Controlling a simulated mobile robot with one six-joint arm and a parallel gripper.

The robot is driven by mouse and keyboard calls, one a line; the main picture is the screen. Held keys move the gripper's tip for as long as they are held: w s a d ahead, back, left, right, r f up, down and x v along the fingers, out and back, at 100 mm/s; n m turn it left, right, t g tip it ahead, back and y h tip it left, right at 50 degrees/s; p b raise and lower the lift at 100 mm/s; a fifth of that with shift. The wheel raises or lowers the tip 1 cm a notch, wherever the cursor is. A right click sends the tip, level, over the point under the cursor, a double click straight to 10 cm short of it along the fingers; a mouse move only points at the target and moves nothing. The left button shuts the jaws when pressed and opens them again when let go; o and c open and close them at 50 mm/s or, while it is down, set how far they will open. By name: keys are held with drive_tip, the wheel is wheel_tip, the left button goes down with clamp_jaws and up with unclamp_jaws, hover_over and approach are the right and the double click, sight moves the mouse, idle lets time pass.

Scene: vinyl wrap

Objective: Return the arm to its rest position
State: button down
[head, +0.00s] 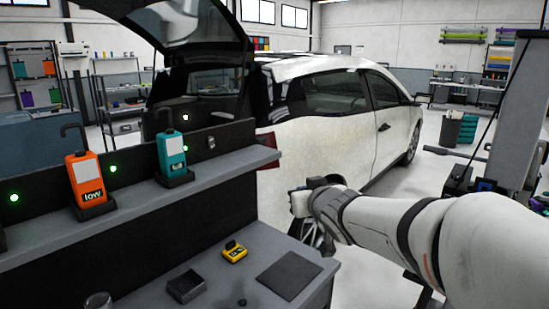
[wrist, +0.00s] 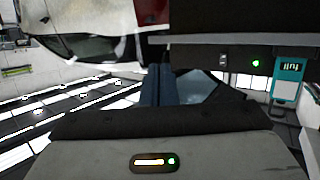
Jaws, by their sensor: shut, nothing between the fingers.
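My arm reaches in from the right of the head view, roughly level, with its wrist end beside the white car, right of the workbench. The gripper's fingers are not clearly visible there. In the wrist view my gripper (wrist: 158,82) is shut and empty, its dark fingers together at the middle, pointing away from the grey housing with an orange light bar. Nothing touches the fingers.
An orange device marked "low" (head: 86,182) and a teal device (head: 172,157) stand in holders on the bench's upper shelf (head: 225,166). A yellow tool (head: 234,252), a dark tray (head: 186,286) and a dark mat (head: 289,275) lie below. The white car (head: 320,125) stands close behind.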

drive_tip(key=s+d+f+m+g+h, duration=0.3)
drive_tip(key=s+d+f+g+h, duration=0.15)
drive_tip(key=s+d+f, duration=0.55)
drive_tip(key=s+a+f+g, duration=0.1)
drive_tip(key=s+f+g, duration=0.2)
drive_tip(key=s, duration=0.5)
drive_tip(key=s+a+f+g, duration=0.1)
drive_tip(key=s+g, duration=0.3)
drive_tip(key=s, duration=0.4)
drive_tip(key=shift+s+f+y, duration=0.35)
drive_tip(key=shift+f+y, duration=0.1)
drive_tip(key=shift+f, duration=0.45)
